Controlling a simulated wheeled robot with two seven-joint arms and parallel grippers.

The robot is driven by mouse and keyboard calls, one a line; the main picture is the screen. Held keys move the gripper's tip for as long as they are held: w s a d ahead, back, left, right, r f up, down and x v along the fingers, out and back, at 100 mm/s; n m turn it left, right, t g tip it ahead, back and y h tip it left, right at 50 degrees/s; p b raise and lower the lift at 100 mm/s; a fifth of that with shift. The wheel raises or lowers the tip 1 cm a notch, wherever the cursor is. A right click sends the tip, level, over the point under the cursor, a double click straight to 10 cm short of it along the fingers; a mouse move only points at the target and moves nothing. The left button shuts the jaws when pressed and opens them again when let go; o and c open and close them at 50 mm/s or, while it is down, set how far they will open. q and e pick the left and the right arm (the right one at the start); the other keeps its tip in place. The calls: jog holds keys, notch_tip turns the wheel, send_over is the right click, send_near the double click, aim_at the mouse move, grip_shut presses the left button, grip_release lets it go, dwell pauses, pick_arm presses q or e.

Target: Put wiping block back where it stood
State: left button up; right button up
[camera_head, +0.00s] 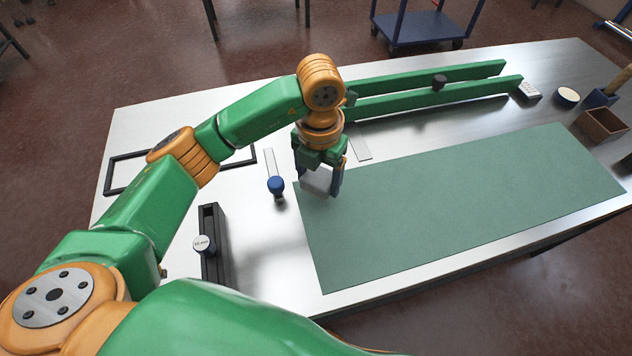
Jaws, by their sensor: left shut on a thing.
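My left gripper (321,182) comes down from above at the left end of the green mat (460,205). It is shut on a pale grey block (316,181), which I take to be the wiping block. The block is at the mat's back left corner, partly hidden by the fingers. I cannot tell whether it touches the surface or hangs just above it. My right gripper is not in view.
A blue-knobbed tool (276,185) lies just left of the block. A black slotted holder (213,250) stands nearer. Green rails (440,94) run along the back. A pale ribbed block (529,90), round pot (567,97) and brown box (601,124) stand at right. The mat's middle is clear.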

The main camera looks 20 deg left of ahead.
aim_at(318, 183)
pick_arm(q)
jog(key=f+p, duration=0.2)
jog(key=f, duration=0.1)
jog(key=shift+w+a+f, duration=0.2)
jog(key=shift+w+f, duration=0.1)
jog(key=shift+w, duration=0.1)
jog(key=shift+f+b, duration=0.4)
jog(key=o, duration=1.4)
jog(key=shift+r+p, duration=0.35)
jog(key=shift+r+b, duration=0.3)
jog(key=shift+b, duration=0.05)
notch_tip(318, 183, up, 10)
jog(key=shift+r+b, duration=0.1)
jog(key=shift+b, duration=0.3)
jog(key=shift+r, duration=0.5)
